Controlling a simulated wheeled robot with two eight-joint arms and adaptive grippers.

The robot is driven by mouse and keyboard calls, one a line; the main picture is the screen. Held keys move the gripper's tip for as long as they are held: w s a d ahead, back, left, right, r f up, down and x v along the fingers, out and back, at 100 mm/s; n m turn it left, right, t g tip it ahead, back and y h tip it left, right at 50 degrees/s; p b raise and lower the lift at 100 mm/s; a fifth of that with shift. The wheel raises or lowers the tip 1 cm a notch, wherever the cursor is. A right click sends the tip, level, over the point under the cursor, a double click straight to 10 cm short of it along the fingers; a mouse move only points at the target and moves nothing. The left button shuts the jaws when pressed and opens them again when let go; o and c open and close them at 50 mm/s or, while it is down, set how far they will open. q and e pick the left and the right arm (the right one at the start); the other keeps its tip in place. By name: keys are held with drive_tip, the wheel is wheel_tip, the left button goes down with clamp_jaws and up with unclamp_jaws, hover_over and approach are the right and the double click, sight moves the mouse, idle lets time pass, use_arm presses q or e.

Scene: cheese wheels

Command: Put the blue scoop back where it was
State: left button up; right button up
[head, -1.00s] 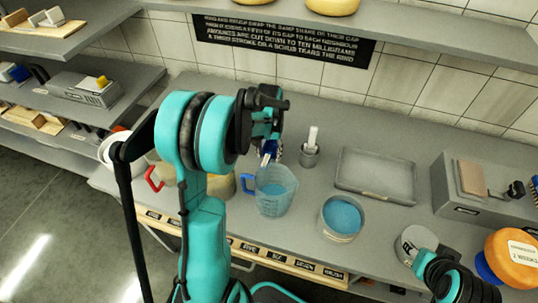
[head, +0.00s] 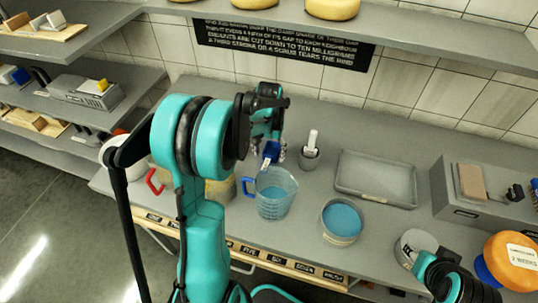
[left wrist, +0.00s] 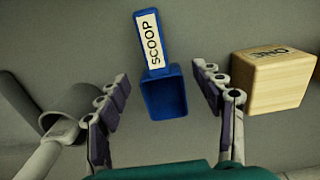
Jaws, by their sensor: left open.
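The blue scoop (head: 271,152), with a white SCOOP label on its handle, is on the grey counter behind the measuring jug. In the left wrist view the scoop (left wrist: 165,95) lies between my left gripper's spread fingers, with a gap on each side. My left gripper (head: 273,158) is open around the scoop; its fingers also show in the left wrist view (left wrist: 165,115). My arm hides part of the counter to the left. My right gripper is not seen; only part of that arm shows at lower right.
A wooden block marked ONE (left wrist: 275,80) is close right of the scoop in the wrist view. A measuring jug (head: 274,193), a grey holder with a white-handled tool (head: 310,158), a grey tray (head: 372,190) and a tub of blue contents (head: 341,220) stand nearby.

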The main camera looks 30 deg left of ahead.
sight(269, 156)
use_arm(q)
wheel_tip(269, 156, up, 9)
drive_tip(key=p, duration=0.2)
drive_tip(key=s+d+r+m+t, duration=0.1)
drive_tip(key=s+d+r+t, duration=0.1)
drive_tip(key=s+d, duration=0.5)
drive_tip(key=s+d+r+m+t, duration=0.1)
drive_tip(key=s+d+r+t, duration=0.2)
drive_tip(key=s+d+t, duration=0.2)
drive_tip(key=shift+s+d+m, duration=0.4)
drive_tip(key=shift+s+d, duration=0.95)
drive_tip(key=shift+s, duration=0.4)
drive_tip(key=shift+s+f, duration=0.1)
